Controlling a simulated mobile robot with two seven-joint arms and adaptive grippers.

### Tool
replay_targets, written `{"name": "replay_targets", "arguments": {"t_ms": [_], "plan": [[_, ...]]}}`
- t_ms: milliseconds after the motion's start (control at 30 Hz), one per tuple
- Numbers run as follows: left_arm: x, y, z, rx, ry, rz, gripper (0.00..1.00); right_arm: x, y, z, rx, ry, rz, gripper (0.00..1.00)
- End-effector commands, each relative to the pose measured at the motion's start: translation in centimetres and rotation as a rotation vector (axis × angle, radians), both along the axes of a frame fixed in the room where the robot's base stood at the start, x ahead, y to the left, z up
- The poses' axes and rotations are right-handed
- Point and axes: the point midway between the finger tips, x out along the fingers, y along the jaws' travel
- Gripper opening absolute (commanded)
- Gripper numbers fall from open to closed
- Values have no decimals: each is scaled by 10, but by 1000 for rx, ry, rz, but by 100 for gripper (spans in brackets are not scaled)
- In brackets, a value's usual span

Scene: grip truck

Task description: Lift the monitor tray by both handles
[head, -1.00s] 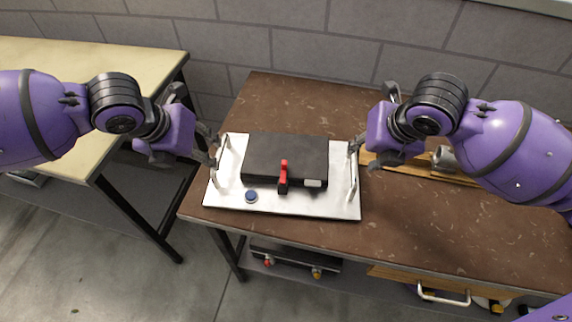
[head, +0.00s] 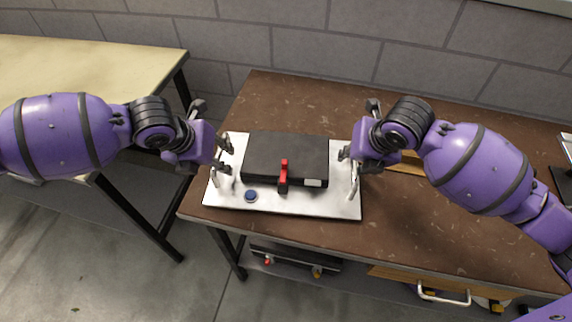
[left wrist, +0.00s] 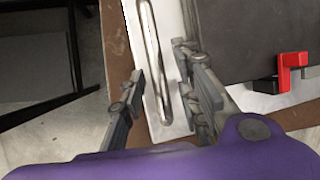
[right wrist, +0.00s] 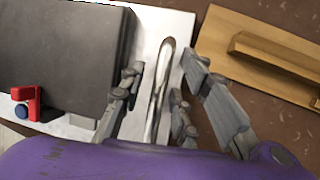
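The silver monitor tray (head: 300,204) lies flat on the brown workbench. It carries a black box-shaped monitor (head: 285,152) with a red lever (head: 284,172) and a blue knob (head: 250,196) in front. My left gripper (head: 226,156) is over the tray's left end. In the left wrist view its open fingers stand on either side of the left handle (left wrist: 155,60), with gaps visible. My right gripper (head: 349,162) is at the right end. In the right wrist view its open fingers straddle the right handle (right wrist: 158,95), not closed on it.
A wooden piece (right wrist: 270,62) lies on the workbench (head: 400,225) just right of the tray. A pale table (head: 85,62) stands to the left, across a gap. A grey block wall (head: 280,45) runs behind. The bench's front right is clear.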

Motion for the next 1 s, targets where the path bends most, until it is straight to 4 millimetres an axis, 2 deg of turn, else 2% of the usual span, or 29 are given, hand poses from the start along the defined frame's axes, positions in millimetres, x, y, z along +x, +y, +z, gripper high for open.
{"name": "replay_targets", "arguments": {"t_ms": [33,200,700,867,1000], "plan": [[0,0,0,0,0,0,20,0,0,0,0,0,0,19],[0,0,0,0,0,0,0,0,0,0,0,0,0,0],[0,0,1,-1,-1,2,0,0,1,1,1,-2,5,0],[2,0,5,-2,-7,2,0,1,2,5,3,-9,7,0],[5,0,18,-2,-20,3,0,4,2,18,3,-22,8,0]]}}
